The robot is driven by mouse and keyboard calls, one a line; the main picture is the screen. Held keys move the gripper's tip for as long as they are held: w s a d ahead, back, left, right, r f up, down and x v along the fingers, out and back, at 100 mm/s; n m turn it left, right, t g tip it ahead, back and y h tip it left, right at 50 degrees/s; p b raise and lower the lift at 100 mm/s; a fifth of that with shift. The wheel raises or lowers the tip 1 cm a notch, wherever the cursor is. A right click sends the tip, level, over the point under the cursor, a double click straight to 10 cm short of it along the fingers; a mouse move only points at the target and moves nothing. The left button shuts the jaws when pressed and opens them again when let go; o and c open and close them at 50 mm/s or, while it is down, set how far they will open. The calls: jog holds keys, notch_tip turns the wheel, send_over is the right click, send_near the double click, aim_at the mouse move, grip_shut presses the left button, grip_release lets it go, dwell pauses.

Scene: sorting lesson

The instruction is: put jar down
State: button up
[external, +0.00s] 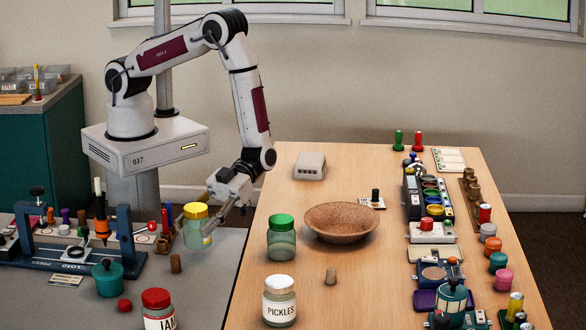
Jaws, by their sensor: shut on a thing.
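A glass jar with a yellow lid (197,235) is held by my gripper (213,210), which is shut on it near the lid. The jar appears raised above the grey surface (205,285), left of the wooden table's edge. A green-lidded jar (281,243) stands upright on the wooden table (345,185), right of the held jar. A white-lidded jar marked PICKLES (279,303) stands nearer the front. A red-lidded jar (159,313) is at the bottom left, partly cut off by the frame.
A brown bowl (341,222) sits beyond the green-lidded jar. A teal pot (108,279) and a blue press frame (70,262) are on the left. Several small devices line the table's right side.

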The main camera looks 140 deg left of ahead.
aim_at(190, 243)
jog(key=shift+f, duration=1.45)
jog(key=shift+f, duration=0.15)
jog(key=o, duration=1.2)
jog(key=shift+a+r, duration=0.1)
jog(key=shift+r, duration=0.1)
jog(key=shift+v, duration=5.9)
